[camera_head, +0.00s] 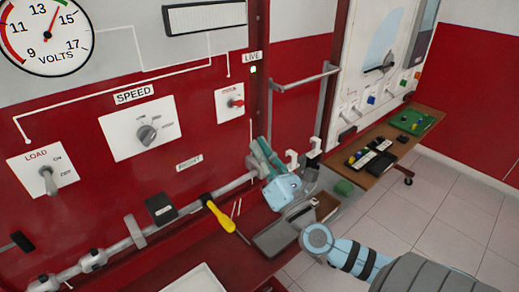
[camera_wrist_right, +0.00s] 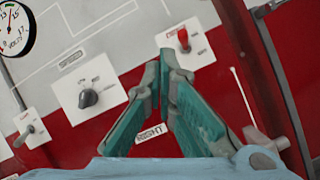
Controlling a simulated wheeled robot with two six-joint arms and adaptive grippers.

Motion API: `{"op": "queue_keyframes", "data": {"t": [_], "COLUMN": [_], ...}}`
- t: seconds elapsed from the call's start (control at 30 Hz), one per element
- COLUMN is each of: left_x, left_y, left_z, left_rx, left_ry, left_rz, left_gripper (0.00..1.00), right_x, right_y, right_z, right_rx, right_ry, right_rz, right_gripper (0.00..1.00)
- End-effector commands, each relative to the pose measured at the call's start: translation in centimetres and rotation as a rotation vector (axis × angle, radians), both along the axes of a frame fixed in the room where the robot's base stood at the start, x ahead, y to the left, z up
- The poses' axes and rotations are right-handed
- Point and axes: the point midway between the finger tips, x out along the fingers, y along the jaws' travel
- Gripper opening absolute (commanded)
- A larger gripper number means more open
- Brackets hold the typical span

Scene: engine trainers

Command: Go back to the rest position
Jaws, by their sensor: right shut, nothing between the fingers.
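My right gripper (camera_head: 259,146), with teal fingers, is shut and empty in front of the red panel (camera_head: 205,150) in the head view. It also shows in the right wrist view (camera_wrist_right: 163,62), its fingertips together and nothing between them. Behind the fingers there are the speed knob (camera_wrist_right: 89,97) and the red switch (camera_wrist_right: 183,38). In the head view the red switch (camera_head: 237,102) is up and left of the fingers, and the speed knob (camera_head: 147,134) is further left. My left gripper is not in view.
A grey rail (camera_head: 205,202) runs along the panel below the gripper. A yellow screwdriver (camera_head: 221,217) and a grey tray (camera_head: 273,240) are below it. A wooden table (camera_head: 372,177) with several parts stands right. The tiled floor (camera_head: 440,215) at right is clear.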

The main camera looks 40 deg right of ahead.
Motion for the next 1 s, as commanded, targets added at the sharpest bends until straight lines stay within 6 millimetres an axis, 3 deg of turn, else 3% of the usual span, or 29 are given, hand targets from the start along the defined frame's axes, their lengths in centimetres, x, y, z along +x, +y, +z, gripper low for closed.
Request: {"op": "queue_keyframes", "data": {"t": [0.4, 0.5, 0.57, 0.63, 0.7, 0.8, 0.9, 1.0], "left_x": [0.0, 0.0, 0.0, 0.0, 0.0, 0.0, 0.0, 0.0], "left_y": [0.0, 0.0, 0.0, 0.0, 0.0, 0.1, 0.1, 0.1], "left_z": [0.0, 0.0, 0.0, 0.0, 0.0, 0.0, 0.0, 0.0], "left_rx": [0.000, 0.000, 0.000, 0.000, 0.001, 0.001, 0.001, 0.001], "left_ry": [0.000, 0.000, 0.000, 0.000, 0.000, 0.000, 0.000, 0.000], "left_rz": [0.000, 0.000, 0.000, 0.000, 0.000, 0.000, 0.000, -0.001], "left_gripper": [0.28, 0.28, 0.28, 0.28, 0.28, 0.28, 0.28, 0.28], "right_x": [0.0, -0.6, -1.7, -3.6, -6.3, -10.2, -13.8, -17.2], "right_y": [-0.1, -1.3, -3.0, -4.7, -4.9, -2.7, 0.8, 4.8], "right_z": [-0.1, -1.4, -3.9, -8.7, -14.5, -21.4, -26.1, -29.2], "right_rx": [0.008, 0.195, 0.453, 0.834, 1.208, 1.625, 1.920, 2.150], "right_ry": [0.000, 0.010, 0.027, 0.056, 0.093, 0.149, 0.207, 0.268], "right_rz": [-0.001, -0.023, -0.065, -0.151, -0.267, -0.443, -0.609, -0.773], "right_gripper": [0.00, 0.00, 0.00, 0.00, 0.00, 0.00, 0.00, 0.00]}}
